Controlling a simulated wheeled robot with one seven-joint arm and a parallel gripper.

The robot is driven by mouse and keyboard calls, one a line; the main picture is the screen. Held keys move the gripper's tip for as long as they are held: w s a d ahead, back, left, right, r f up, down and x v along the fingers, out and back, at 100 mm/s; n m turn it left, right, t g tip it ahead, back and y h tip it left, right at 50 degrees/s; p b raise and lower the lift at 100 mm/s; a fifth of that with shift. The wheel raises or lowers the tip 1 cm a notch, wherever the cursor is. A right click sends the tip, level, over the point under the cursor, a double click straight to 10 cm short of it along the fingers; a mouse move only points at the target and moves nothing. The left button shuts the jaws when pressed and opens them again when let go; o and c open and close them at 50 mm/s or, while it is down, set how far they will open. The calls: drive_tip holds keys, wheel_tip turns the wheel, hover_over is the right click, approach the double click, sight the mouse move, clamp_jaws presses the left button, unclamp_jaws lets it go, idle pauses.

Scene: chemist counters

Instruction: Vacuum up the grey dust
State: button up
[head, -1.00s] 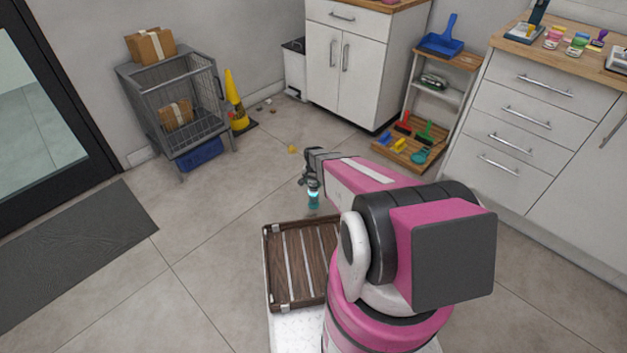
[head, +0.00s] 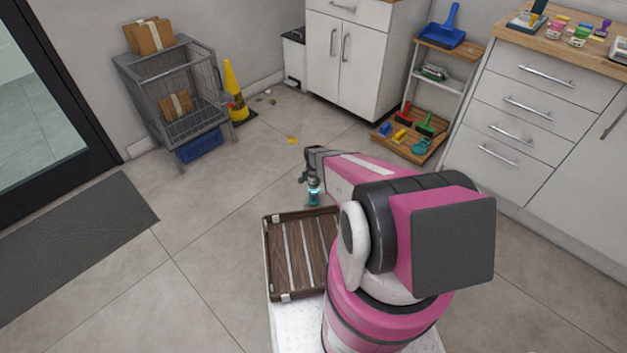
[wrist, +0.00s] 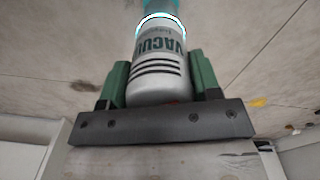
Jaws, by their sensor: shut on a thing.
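My gripper (head: 313,176) is shut on a small handheld vacuum (head: 314,191), held above the floor just beyond my tray. In the wrist view the vacuum (wrist: 160,62) is a grey cylinder with dark stripes, "VACUU" lettering and a lit cyan ring. It sits between the green fingers of my gripper (wrist: 159,80). A dark grey smudge (wrist: 84,87) shows on the floor left of the vacuum in the wrist view, apart from it; it may be the grey dust. I cannot make out grey dust clearly in the head view.
A yellow scrap (head: 292,140) and small bits (head: 268,92) lie on the floor ahead. A wire cart (head: 185,95), yellow cone (head: 234,92), bin (head: 294,60) and low shelf (head: 441,75) stand at the back. The wooden tray (head: 267,262) is on my base.

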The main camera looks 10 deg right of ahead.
idle(0.5)
drive_tip(key=shift+s+a, duration=0.55)
drive_tip(key=shift+a, duration=0.2)
drive_tip(key=shift+s+a, duration=0.5)
drive_tip(key=shift+a, duration=0.2)
drive_tip(key=shift+s+a, duration=0.1)
drive_tip(key=shift+s+a, duration=0.5)
drive_tip(key=shift+a, duration=0.2)
drive_tip(key=shift+s+a, duration=0.5)
drive_tip(key=shift+a, duration=0.2)
drive_tip(key=shift+s+d, duration=0.55)
drive_tip(key=shift+s, duration=0.2)
drive_tip(key=shift+s+d, duration=0.55)
drive_tip(key=shift+s, duration=0.2)
drive_tip(key=shift+w, duration=0.1)
